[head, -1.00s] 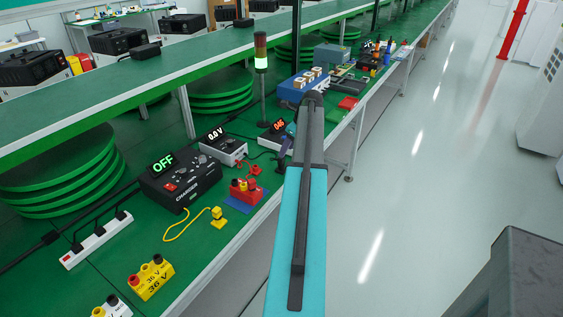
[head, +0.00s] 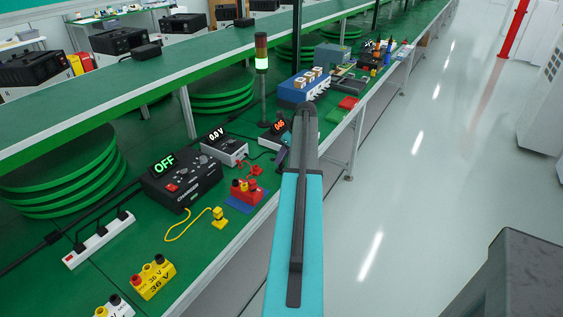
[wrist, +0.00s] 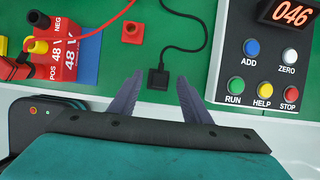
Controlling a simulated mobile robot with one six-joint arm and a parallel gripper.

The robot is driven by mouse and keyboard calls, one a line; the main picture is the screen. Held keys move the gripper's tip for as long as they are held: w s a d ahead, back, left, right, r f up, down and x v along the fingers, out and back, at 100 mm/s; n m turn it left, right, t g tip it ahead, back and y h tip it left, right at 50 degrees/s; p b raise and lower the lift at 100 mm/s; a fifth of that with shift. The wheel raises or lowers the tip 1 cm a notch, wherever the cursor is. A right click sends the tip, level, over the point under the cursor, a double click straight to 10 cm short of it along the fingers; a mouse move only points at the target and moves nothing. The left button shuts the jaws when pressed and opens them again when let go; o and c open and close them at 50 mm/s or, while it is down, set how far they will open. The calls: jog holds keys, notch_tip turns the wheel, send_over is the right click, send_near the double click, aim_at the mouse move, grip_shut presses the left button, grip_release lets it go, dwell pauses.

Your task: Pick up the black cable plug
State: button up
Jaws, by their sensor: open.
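The black cable plug (wrist: 158,79) lies on the green table near its front edge in the wrist view. A thin black cable loops from it up and to the right. My gripper (wrist: 160,77) is open, with its two purple-grey fingers on either side of the plug in this view and nothing held. I cannot tell the height of the fingertips above the table. In the head view one finger of my gripper (head: 283,157) shows beside my arm, and I cannot make out the plug there.
A white box with coloured buttons (wrist: 262,60) stands right of the plug. A small red plug (wrist: 132,32) lies to the left, and a red 48 V block (wrist: 65,52) stands farther left on a blue mat (wrist: 91,58).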

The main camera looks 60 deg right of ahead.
jog(key=shift+x, duration=1.35)
jog(key=c, duration=1)
